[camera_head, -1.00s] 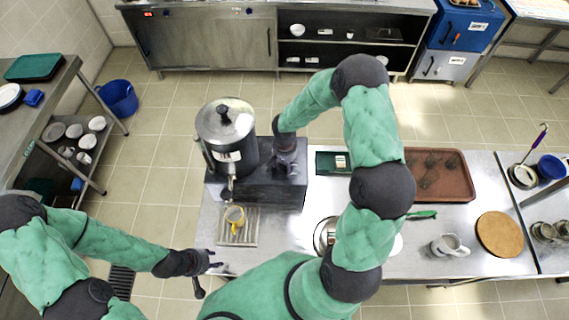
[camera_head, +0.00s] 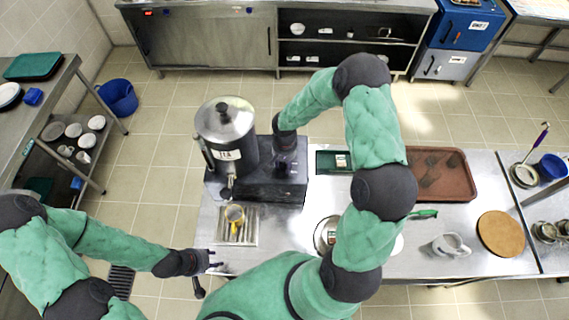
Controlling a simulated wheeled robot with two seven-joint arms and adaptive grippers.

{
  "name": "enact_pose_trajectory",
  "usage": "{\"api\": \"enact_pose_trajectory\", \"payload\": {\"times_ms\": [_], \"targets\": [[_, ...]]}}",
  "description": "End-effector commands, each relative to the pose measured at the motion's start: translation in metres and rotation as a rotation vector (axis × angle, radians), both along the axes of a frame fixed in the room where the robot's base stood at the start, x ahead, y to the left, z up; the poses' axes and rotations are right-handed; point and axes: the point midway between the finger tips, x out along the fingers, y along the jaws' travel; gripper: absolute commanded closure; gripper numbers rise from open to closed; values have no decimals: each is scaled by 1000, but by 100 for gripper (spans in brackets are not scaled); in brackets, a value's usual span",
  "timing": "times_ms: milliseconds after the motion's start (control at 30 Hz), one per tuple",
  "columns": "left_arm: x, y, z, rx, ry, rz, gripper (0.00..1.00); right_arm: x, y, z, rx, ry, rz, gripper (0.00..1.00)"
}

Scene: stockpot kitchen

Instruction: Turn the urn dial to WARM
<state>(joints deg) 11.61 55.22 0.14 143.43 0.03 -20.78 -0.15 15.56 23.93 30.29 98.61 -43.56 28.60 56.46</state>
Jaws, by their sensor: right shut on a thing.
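The silver urn (camera_head: 222,124) with a black lid knob and a white label stands on a dark block-like base (camera_head: 262,190) at the left end of the steel counter. My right gripper (camera_head: 286,168) reaches down to the base just right of the urn. It is shut on the urn dial, which it hides along with any markings. I cannot read the dial's setting. My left gripper (camera_head: 208,266) is near the counter's front left corner, apart from the urn. It looks open and empty.
A brown tray (camera_head: 440,175), a white mug (camera_head: 449,245) and a round wooden board (camera_head: 499,234) are on the counter to the right. A blue bucket (camera_head: 118,97) stands on the floor.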

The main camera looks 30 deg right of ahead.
Motion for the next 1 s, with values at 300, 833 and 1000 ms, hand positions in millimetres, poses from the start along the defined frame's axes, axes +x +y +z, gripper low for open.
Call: {"api": "enact_pose_trajectory", "payload": {"times_ms": [300,833,1000], "targets": [[0,0,-22,0,0,0,60,0,0,-3,0,0,261,93],[0,0,-39,0,0,0,60,-1,0,-2,1,1,730,93],[0,0,-41,0,0,0,60,-1,0,-2,1,2,834,93]]}}
